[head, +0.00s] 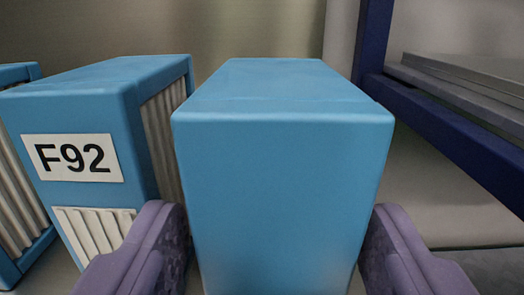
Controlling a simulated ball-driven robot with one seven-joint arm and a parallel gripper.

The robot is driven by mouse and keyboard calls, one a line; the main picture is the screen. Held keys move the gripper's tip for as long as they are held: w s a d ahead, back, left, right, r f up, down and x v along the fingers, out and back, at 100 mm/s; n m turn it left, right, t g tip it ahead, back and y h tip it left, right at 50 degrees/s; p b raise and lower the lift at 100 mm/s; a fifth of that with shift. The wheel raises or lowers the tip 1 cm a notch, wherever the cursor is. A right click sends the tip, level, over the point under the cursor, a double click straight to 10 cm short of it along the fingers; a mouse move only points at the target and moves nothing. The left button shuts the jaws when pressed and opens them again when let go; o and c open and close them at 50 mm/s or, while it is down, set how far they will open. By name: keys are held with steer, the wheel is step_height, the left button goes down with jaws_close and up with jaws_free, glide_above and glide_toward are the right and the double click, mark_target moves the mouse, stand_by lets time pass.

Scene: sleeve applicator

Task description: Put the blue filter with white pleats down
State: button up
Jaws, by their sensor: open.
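A blue filter (282,190) stands upright in the middle of the head view, between the two purple fingers of my gripper (280,245). Its plain blue front and top face me, and no pleats show on those faces. My gripper is open around its lower part, one finger on each side. The left finger looks close to its side; I cannot tell whether either finger touches. The filter's bottom is out of the picture.
Another blue filter with white pleats and an F92 label (75,158) stands close on the left. A third blue filter (22,210) is cut off at the left edge. A dark blue frame rail (450,130) with grey sheets (470,85) is at the right.

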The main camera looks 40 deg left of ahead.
steer(key=shift+b+x, duration=0.3)
steer(key=shift+x, duration=1.25)
steer(key=c, duration=0.9)
steer(key=shift+r, duration=0.1)
